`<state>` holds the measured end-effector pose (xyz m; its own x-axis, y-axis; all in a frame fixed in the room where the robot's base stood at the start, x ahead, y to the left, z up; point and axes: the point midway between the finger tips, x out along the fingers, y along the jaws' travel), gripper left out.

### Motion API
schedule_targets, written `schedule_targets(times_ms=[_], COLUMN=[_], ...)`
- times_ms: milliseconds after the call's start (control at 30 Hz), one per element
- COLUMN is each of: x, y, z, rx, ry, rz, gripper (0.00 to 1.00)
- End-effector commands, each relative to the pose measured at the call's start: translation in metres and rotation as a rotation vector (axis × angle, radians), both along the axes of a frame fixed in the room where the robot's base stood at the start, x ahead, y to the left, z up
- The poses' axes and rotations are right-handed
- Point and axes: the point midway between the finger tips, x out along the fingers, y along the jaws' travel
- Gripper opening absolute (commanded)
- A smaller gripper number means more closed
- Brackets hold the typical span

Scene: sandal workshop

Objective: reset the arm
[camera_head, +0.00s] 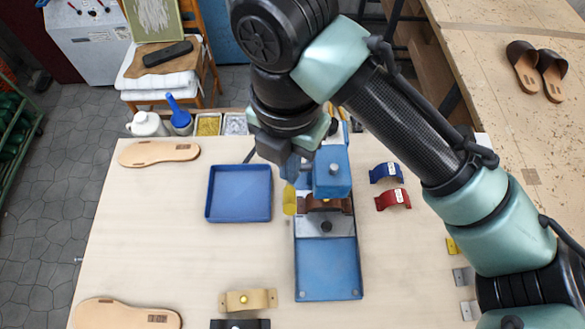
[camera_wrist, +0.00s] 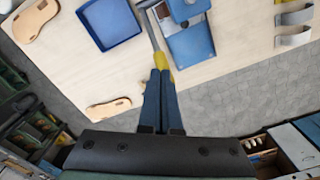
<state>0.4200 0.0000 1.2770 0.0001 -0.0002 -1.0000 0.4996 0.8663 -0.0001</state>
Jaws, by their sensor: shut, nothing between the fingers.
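My gripper (camera_head: 291,178) hangs over the work table, beside the left of a blue press (camera_head: 332,180). Its two blue fingers (camera_wrist: 161,74) are together in the wrist view, with nothing between them. A yellow handle (camera_head: 289,201) shows just below the fingertips in the head view. In the wrist view this yellow handle (camera_wrist: 166,77) lies at the fingertips on the end of a grey bar; I cannot tell whether they touch. A brown strap (camera_head: 326,204) lies under the press head. My arm reaches in from the right and hides part of the table.
A blue tray (camera_head: 239,193) is left of the press. Sandal soles (camera_head: 158,152) lie at the left. Blue (camera_head: 386,172) and red (camera_head: 393,199) straps are right of the press. A tan strap (camera_head: 248,300) lies in front.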

Motion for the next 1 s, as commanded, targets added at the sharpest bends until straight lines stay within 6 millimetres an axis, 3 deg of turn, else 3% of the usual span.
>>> schedule_targets(times_ms=[400, 467, 567, 667, 800, 900, 1000], x=[0.0, 0.007, 0.03, 0.061, 0.094, 0.103, 0.1], y=[0.0, 0.011, 0.046, 0.096, 0.155, 0.17, 0.155], z=[0.0, 0.002, 0.016, 0.051, 0.133, 0.206, 0.275], rx=[0.0, 0.031, 0.14, 0.347, 0.772, 1.149, 1.548], ry=[0.0, -0.041, -0.174, -0.361, -0.587, -0.687, -0.73], rz=[-0.001, -0.018, -0.09, -0.221, -0.459, -0.647, -0.831], gripper=[0.0, 0.0, 0.0, 0.0, 0.0, 0.0, 0.0])
